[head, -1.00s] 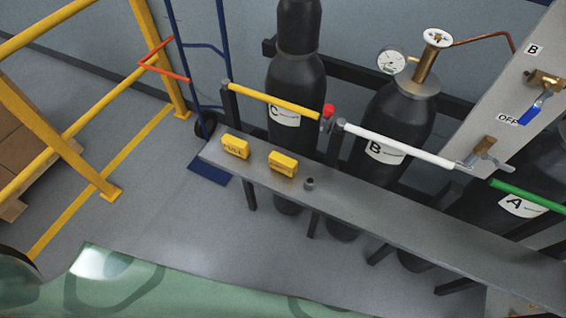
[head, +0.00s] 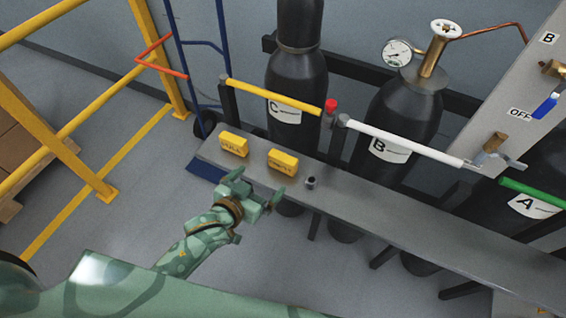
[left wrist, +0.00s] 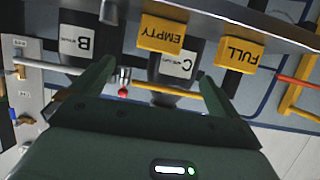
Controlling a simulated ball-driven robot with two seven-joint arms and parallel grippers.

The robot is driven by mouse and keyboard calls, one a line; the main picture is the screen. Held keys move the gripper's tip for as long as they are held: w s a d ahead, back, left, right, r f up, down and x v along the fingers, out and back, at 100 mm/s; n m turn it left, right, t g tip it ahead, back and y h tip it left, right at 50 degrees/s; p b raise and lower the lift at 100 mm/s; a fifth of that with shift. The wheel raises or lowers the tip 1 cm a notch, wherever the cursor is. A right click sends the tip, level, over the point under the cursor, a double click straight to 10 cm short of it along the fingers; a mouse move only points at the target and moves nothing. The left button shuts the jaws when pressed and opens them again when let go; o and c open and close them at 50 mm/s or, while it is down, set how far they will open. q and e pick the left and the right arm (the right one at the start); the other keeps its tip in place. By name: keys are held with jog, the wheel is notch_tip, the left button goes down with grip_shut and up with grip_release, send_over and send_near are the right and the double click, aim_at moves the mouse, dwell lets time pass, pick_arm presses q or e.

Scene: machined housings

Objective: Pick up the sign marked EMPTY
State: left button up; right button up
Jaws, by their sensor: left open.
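The EMPTY sign (head: 283,162) is a small yellow block with dark lettering on the grey shelf. In the left wrist view the EMPTY sign (left wrist: 161,34) reads upside down, at the top between the fingertips' directions. A similar yellow FULL sign (head: 234,144) stands to its left on the shelf; it also shows in the left wrist view (left wrist: 239,54), to the right. My left gripper (head: 258,184) is open and empty, just in front of the shelf edge near the EMPTY sign. Its two fingers show spread apart in the left wrist view (left wrist: 156,70). My right gripper is not in view.
The grey shelf (head: 400,222) runs to the lower right, with a small dark knob (head: 311,183) on it. Behind it stand black cylinders C (head: 296,85) and B (head: 397,115), with yellow, white and green bars across. Yellow railing (head: 60,140) stands left.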

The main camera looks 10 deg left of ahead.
aim_at(280, 162)
pick_arm(q)
jog(key=b+x, duration=0.2)
jog(key=x, duration=0.6)
jog(key=shift+f, duration=0.2)
jog(key=b+x, duration=0.2)
jog(key=x, duration=0.3)
jog(key=shift+w+d+b, duration=0.1)
jog(key=shift+w+b, duration=0.05)
jog(key=shift+b, duration=0.15)
jog(key=shift+r, duration=0.1)
jog(key=shift+c, duration=0.7)
jog(key=c, duration=0.9)
